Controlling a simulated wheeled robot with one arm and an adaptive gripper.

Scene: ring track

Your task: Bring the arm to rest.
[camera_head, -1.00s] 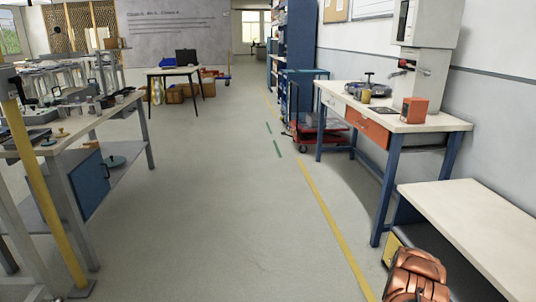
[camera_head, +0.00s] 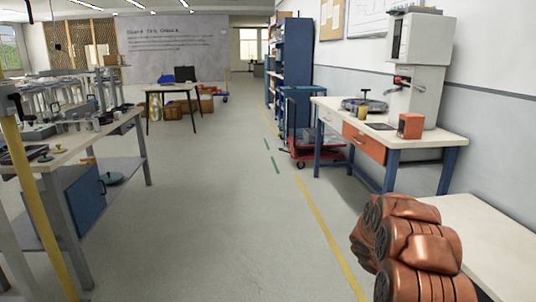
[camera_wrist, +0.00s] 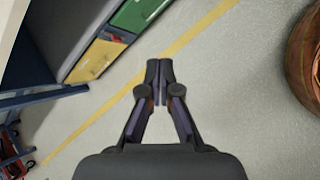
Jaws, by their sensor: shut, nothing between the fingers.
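My gripper (camera_wrist: 159,70) shows in the wrist view, with its two dark fingertips together and nothing between them. It hangs over bare grey floor near the yellow floor line (camera_wrist: 125,95). My copper-coloured arm (camera_head: 415,245) is folded at the lower right of the head view, in front of the near white bench. The gripper itself does not show in the head view.
The near white bench (camera_head: 490,235) stands close on the right. Yellow (camera_wrist: 97,60) and green (camera_wrist: 135,14) drawers are near the gripper. A blue-legged workbench (camera_head: 440,140) is farther along. A left table (camera_head: 75,148) flanks the clear aisle.

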